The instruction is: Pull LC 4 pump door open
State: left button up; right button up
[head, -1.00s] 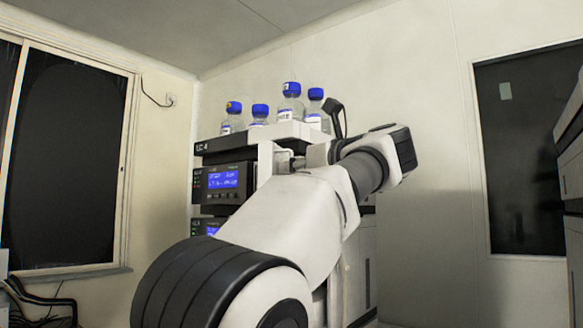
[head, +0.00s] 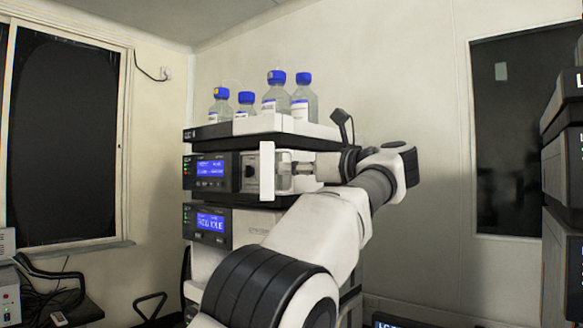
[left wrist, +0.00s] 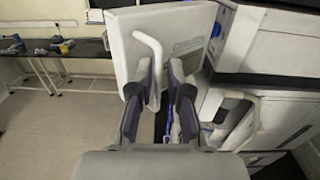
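The LC 4 stack (head: 208,133) stands against the back wall in the head view. Its upper module has a blue display (head: 211,172). The white pump door (head: 267,169) stands out from the module, swung open. In the left wrist view the door panel (left wrist: 190,35) shows with its white bar handle (left wrist: 150,50). My left gripper (head: 296,168) is at the door's right side. In the wrist view its fingers (left wrist: 163,88) are apart, with the handle's lower part between them, closer to the left finger. A gap shows beside the right finger. My right gripper is out of view.
Several blue-capped bottles (head: 276,92) stand in a white tray on top of the stack. A second module with a blue display (head: 211,223) is below. Another dark stack (head: 563,150) is at the right edge. A bench with devices (left wrist: 60,46) lies behind, with clear floor before it.

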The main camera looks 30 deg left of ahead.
pick_arm(q)
jog(key=shift+s+a, duration=0.15)
jog(key=shift+a, duration=0.05)
jog(key=d, duration=0.7)
jog(key=shift+s+d, duration=0.25)
jog(key=shift+s, duration=0.15)
